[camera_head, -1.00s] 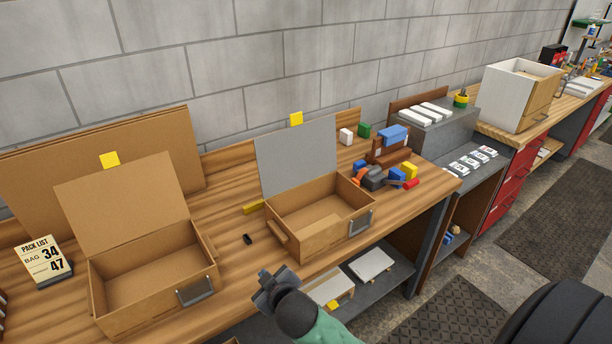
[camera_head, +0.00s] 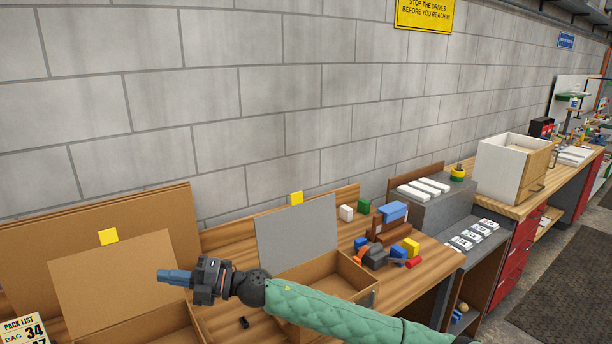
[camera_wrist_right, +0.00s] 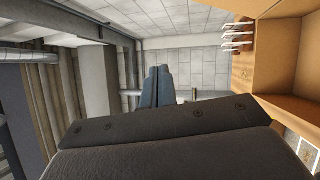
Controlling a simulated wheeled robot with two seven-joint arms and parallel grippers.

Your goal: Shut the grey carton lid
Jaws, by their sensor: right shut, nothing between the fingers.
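The grey lid (camera_head: 297,232) stands open, leaning back a little, at the rear of its brown carton (camera_head: 362,284). A yellow tab (camera_head: 296,198) sits on its top edge. My right gripper (camera_head: 172,276) is raised left of the grey lid, pointing left, and overlaps the brown carton lid in the head view. Its fingers are together and empty, and also show shut in the right wrist view (camera_wrist_right: 157,87). My right forearm covers the front of the grey-lidded carton. My left gripper is not in view.
A second carton with an open brown lid (camera_head: 112,275) stands at the left, beside a pack list card (camera_head: 24,328). Coloured blocks and tools (camera_head: 393,252) lie right of the grey-lidded carton. A small black item (camera_head: 243,322) lies between the cartons.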

